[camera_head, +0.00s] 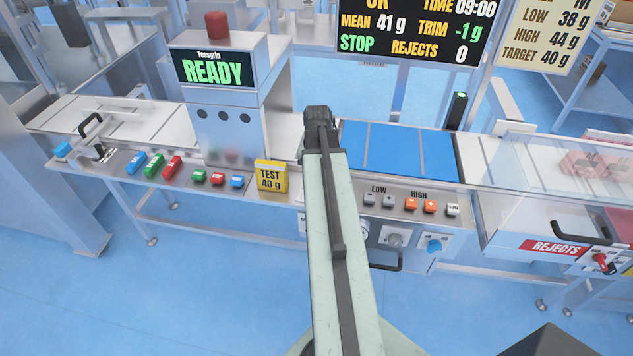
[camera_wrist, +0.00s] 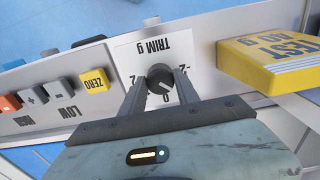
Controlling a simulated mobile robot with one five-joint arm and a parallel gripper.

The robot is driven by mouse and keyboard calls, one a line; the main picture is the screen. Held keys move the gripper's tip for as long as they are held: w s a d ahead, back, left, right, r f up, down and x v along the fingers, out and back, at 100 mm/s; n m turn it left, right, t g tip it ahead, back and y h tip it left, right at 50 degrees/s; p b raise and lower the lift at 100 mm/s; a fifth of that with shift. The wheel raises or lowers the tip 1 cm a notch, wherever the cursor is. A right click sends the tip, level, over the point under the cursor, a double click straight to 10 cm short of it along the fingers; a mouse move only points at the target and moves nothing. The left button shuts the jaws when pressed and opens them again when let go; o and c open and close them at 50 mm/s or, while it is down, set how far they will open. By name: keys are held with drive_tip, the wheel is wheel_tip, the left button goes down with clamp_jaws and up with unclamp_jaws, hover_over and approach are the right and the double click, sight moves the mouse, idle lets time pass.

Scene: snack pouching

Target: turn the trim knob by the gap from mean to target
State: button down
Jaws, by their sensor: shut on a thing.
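In the wrist view the black trim knob (camera_wrist: 160,75) sits on a white plate (camera_wrist: 127,53) marked "TRIM g", with -2, 0 and 2 around it, upside down in this view. My gripper (camera_wrist: 159,82) is shut on the knob, one finger on each side. The knob's pale pointer line appears to lean off 0 towards -2. In the head view my arm hides the gripper and knob. The status board (camera_head: 415,28) reads mean 41 g, trim -1 g, STOP, rejects 0. The card (camera_head: 549,35) reads low 38 g, high 44 g, target 40 g.
A yellow "TEST 40 g" block (camera_head: 271,176) stands left of my arm; it also shows right of the knob in the wrist view (camera_wrist: 265,65). The yellow ZERO button (camera_wrist: 94,81) is left of the knob. A READY display (camera_head: 214,68) and blue belt (camera_head: 395,150) stand behind.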

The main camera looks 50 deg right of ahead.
drive_tip(key=c, duration=0.9)
unclamp_jaws()
drive_tip(key=shift+s, duration=0.1)
wheel_tip(320, 180, up, 8)
drive_tip(key=p, duration=0.8)
drive_tip(key=shift+d, duration=0.1)
drive_tip(key=shift+f, duration=0.1)
